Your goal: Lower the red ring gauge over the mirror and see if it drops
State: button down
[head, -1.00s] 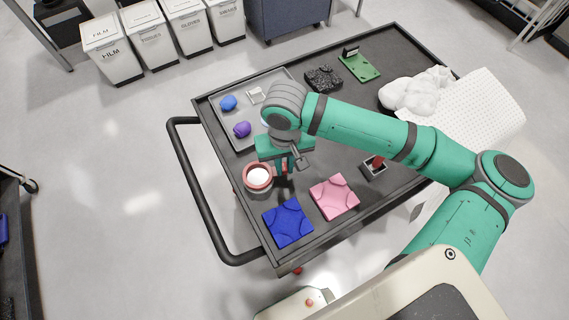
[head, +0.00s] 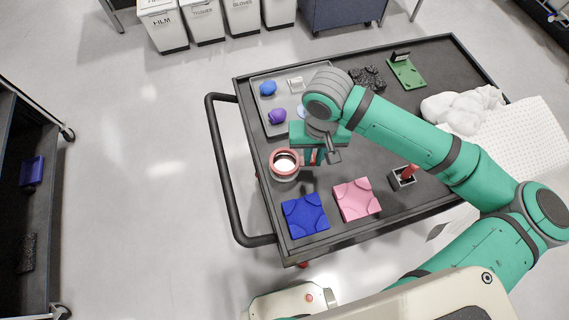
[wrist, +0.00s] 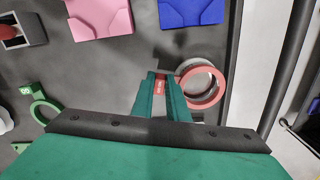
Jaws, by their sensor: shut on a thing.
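The red ring gauge (head: 285,153) is at the left side of the black cart, its handle in my gripper (head: 318,157). In the wrist view my gripper (wrist: 165,76) is shut on the red handle and the red ring (wrist: 205,104) sticks out to the right. A round grey-rimmed piece (wrist: 187,66), apparently the mirror in its mount, shows behind the ring and partly covered by it. In the head view a bright round face (head: 285,163) shows through the ring. I cannot tell whether the ring touches the mirror or hangs above it.
A blue block (head: 305,215) and a pink block (head: 356,200) lie in front. A grey tray (head: 258,92) with small lumps is behind. A black socket (head: 402,179) with a red piece stands right. A green ring (wrist: 40,104) lies left in the wrist view. A cart handle (head: 222,180) borders the left.

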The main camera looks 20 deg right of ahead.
jog(key=shift+r, duration=1.9)
